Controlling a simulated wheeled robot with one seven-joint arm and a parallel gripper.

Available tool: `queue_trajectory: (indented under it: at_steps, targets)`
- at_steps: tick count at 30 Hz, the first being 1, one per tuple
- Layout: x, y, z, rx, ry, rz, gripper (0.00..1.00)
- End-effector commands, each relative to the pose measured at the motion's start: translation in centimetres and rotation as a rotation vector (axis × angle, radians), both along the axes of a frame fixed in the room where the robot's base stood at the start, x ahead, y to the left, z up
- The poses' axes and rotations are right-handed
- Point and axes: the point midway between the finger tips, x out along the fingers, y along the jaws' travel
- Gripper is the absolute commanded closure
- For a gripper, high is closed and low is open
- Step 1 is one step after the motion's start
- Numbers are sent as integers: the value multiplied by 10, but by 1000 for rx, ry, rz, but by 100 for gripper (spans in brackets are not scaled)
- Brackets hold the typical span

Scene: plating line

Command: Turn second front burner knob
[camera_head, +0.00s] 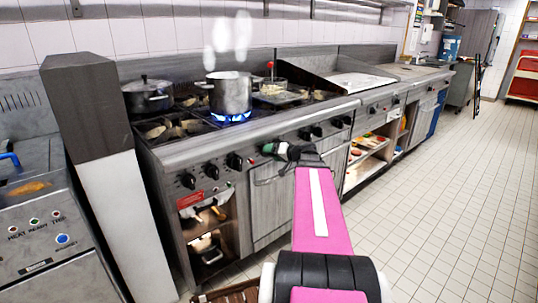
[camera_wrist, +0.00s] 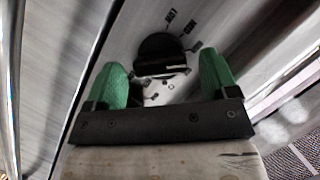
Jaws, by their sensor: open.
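The stove (camera_head: 200,145) has a row of black knobs along its front panel. In the wrist view a round black knob (camera_wrist: 160,50) sits on the grey panel with small printed marks around it. My gripper (camera_wrist: 163,78) is open, its two green fingertips on the left and right of the knob's lower part. I cannot tell whether they touch it. In the head view my gripper (camera_head: 270,149) is at the front panel, right of a knob (camera_head: 234,161), and hides the knob it faces. Which burner this knob serves is not clear.
A steaming pot (camera_head: 230,93) stands over a blue flame on the stove. A lidded pot (camera_head: 148,95) stands at the back left. A grey and white pillar (camera_head: 119,190) stands left of the stove. The tiled floor (camera_head: 440,200) at right is clear.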

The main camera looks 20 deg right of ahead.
Motion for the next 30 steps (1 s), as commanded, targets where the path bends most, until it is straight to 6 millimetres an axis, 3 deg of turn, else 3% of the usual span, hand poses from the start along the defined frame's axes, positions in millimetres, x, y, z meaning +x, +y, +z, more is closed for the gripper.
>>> queue_trajectory:
  at_steps: [6, 16, 21, 30]
  targets:
    - [15, 11, -5, 1, 1, 0, 20]
    - [16, 12, -6, -1, 0, -1, 20]
    - [16, 12, -6, 0, 1, 1, 67]
    - [16, 12, -6, 21, 9, 0, 67]
